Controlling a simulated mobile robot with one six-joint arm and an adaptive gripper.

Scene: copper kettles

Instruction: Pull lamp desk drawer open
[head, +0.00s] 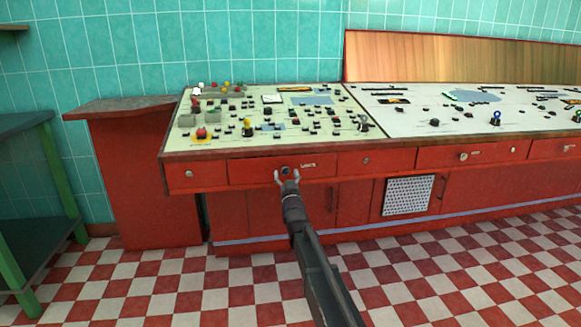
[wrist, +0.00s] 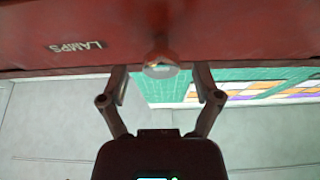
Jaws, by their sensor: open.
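The lamp drawer (head: 250,172) is a wide red front under the console top, and it looks closed, flush with its neighbours. Its label (head: 308,165) is right of the knob and reads LAMPS, upside down, in the wrist view (wrist: 77,47). The round metal knob (wrist: 161,64) shows between the fingertips in the wrist view. My gripper (head: 287,175) is open at the drawer front in the head view. In the wrist view its two fingers (wrist: 161,88) stand apart on either side of the knob, with gaps. I cannot tell whether the fingertips reach past the knob's depth.
The console top (head: 270,115) above carries several buttons and levers. Other red drawers (head: 375,161) flank this one. A red cabinet side (head: 130,180) and a green-legged table (head: 25,200) stand at the left. The checkered floor (head: 180,290) in front is clear.

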